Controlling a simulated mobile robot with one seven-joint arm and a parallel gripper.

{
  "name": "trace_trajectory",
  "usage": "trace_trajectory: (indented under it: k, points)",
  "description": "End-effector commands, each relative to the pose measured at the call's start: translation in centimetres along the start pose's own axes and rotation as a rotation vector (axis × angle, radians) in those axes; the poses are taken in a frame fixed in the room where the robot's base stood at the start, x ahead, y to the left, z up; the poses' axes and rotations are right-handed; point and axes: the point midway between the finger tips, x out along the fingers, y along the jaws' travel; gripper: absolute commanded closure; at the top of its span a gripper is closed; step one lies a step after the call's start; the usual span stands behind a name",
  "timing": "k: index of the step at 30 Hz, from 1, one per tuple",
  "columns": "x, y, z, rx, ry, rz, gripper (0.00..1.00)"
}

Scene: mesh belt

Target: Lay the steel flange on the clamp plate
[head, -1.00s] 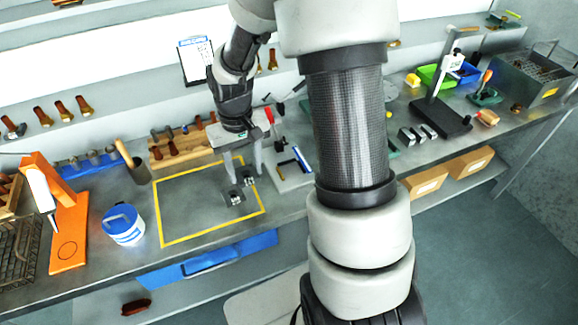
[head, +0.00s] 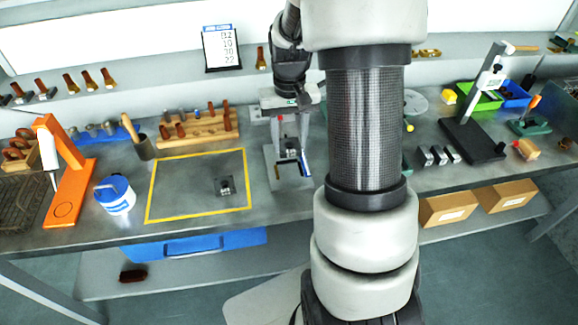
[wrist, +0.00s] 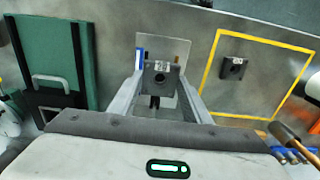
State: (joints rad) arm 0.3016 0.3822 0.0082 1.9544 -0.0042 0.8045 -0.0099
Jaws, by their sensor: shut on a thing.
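My gripper (head: 290,162) is shut on a steel flange (wrist: 161,79), a small dark squarish piece with a round hole and a pale label. In the head view the held flange is small and partly hidden by the fingers. The grey clamp plate (head: 290,182) lies under my gripper, with a blue bar at its right in the head view. In the wrist view the clamp plate (wrist: 174,48) shows behind the flange. I cannot tell whether the flange touches it. A similar second flange (head: 225,187) lies inside the yellow outline.
The yellow outline (head: 148,200) marks a mostly bare bench area left of the plate. A blue-and-white tub (head: 115,196) and an orange stand (head: 72,178) are farther left. A wooden tool rack (head: 197,128) stands behind. A green machine part (wrist: 45,60) is left in the wrist view.

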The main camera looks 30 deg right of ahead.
Motion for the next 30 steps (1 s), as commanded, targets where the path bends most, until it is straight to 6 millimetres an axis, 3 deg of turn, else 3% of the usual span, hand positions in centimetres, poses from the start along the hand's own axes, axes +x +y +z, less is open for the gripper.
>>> trace_trajectory:
  k: [3, 11, 16, 30]
  points:
    - [2.2, -0.1, 0.1, -0.001, -0.004, 0.000, 0.93]
    - [4.5, -0.1, 0.1, -0.001, -0.002, 0.000, 0.93]
    - [6.9, -0.1, 0.1, -0.001, -0.004, 0.000, 0.93]
    - [8.0, -0.1, 0.0, -0.002, 0.001, 0.000, 0.93]
